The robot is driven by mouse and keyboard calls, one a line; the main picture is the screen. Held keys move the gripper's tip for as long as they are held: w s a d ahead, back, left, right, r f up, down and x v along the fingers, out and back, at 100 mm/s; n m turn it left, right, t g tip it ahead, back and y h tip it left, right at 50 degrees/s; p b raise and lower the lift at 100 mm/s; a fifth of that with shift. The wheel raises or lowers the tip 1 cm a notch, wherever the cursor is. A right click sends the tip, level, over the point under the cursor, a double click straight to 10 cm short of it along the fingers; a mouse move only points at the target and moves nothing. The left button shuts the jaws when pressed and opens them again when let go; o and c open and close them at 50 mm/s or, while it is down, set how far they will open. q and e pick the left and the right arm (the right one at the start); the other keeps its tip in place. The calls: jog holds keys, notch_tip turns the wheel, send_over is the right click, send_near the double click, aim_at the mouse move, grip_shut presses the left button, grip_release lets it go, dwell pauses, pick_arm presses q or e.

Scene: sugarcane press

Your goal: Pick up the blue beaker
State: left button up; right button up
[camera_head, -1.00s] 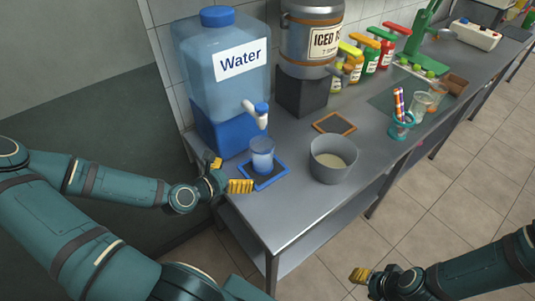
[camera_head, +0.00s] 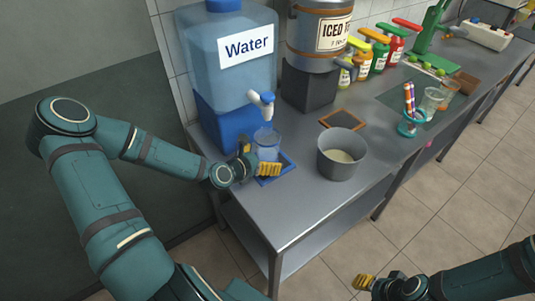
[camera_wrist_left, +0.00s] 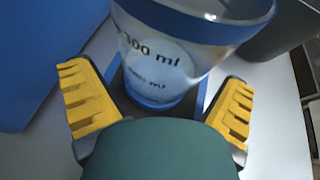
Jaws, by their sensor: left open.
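The blue beaker (camera_head: 267,143) is a clear cup with a blue tint, standing upright on a blue-rimmed tray (camera_head: 287,166) under the tap of the water dispenser. In the left wrist view the beaker (camera_wrist_left: 160,60) shows a blue rim, a blue base and "ml" markings. My left gripper (camera_head: 257,160) is open, with its yellow fingers on either side of the beaker's lower part. In the left wrist view the left gripper (camera_wrist_left: 165,105) shows a finger left and right of the beaker, apart from it. My right gripper (camera_head: 366,281) is low at the bottom right, away from the counter.
The water dispenser (camera_head: 232,80) stands close behind the beaker, its tap (camera_head: 263,102) just above it. A grey pot (camera_head: 341,155) stands to the right. An iced tea urn (camera_head: 318,30), bottles and a cup of pens (camera_head: 411,122) stand farther along the counter.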

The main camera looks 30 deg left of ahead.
pick_arm(q)
jog(key=shift+w+d+f, duration=0.1)
jog(key=shift+w+f, duration=0.15)
jog(key=shift+w, duration=0.45)
jog(key=c, duration=1.3)
jog(key=shift+r, duration=0.2)
